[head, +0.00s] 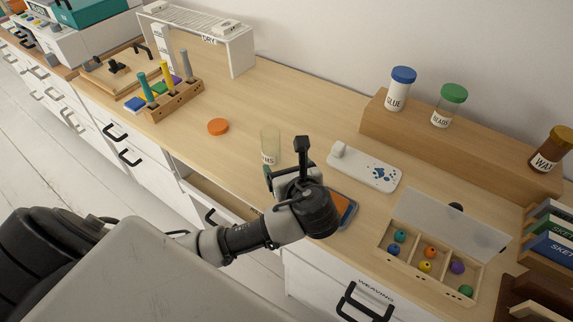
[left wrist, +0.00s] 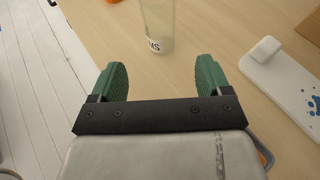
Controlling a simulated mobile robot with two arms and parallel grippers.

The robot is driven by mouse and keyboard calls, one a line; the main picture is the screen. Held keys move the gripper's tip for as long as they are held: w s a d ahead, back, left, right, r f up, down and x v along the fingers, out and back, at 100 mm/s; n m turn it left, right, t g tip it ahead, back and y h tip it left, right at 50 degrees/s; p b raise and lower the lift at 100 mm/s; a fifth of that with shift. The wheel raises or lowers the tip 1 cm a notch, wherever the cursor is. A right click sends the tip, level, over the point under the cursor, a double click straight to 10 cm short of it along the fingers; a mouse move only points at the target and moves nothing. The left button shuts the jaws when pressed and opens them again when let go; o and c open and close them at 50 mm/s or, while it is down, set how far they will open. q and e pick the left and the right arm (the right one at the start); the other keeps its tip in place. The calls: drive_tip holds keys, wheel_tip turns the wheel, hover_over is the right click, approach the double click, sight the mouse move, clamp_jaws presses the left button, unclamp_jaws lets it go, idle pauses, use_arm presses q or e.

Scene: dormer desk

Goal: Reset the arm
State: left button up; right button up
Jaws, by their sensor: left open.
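My left gripper (head: 284,176) reaches over the desk near its front edge. In the left wrist view its two green fingers (left wrist: 161,80) stand apart with nothing between them. A clear jar (head: 270,147) with a label ending in "MS" stands upright on the desk just beyond the gripper; it also shows in the left wrist view (left wrist: 157,25), ahead of the fingers and apart from them. My right gripper is in neither view.
An orange lid (head: 218,126) lies left of the jar. A white tray with blue spots (head: 365,168) lies to the right. A divided bead box (head: 436,262) is at front right. A wooden riser (head: 475,140) holds lidded jars. An open drawer (head: 215,200) is below the desk edge.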

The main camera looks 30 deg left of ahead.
use_arm(q)
drive_tip(key=shift+s+d+f+n, duration=0.1)
drive_tip(key=shift+s+f+n, duration=0.1)
drive_tip(key=shift+f+n, duration=0.1)
drive_tip(key=s+d+f+n+g+h, duration=0.1)
drive_tip(key=s+f+n+g+h, duration=0.3)
drive_tip(key=s+n, duration=0.7)
drive_tip(key=s+d+f+n+g+h, duration=0.15)
drive_tip(key=s+f+n+h, duration=0.5)
drive_tip(key=n, duration=0.65)
wheel_tip(320, 180, down, 19)
drive_tip(key=s+g+p, duration=0.1)
drive_tip(key=s+p, duration=0.2)
drive_tip(key=p, duration=0.1)
drive_tip(key=s+a+f+g+p, duration=0.1)
drive_tip(key=s+a+f+p, duration=0.1)
drive_tip(key=s+f, duration=1.2)
drive_tip(key=shift+s+a+f+m+p, duration=0.15)
drive_tip(key=shift+s+a+m+p, duration=0.25)
drive_tip(key=shift+s, duration=0.75)
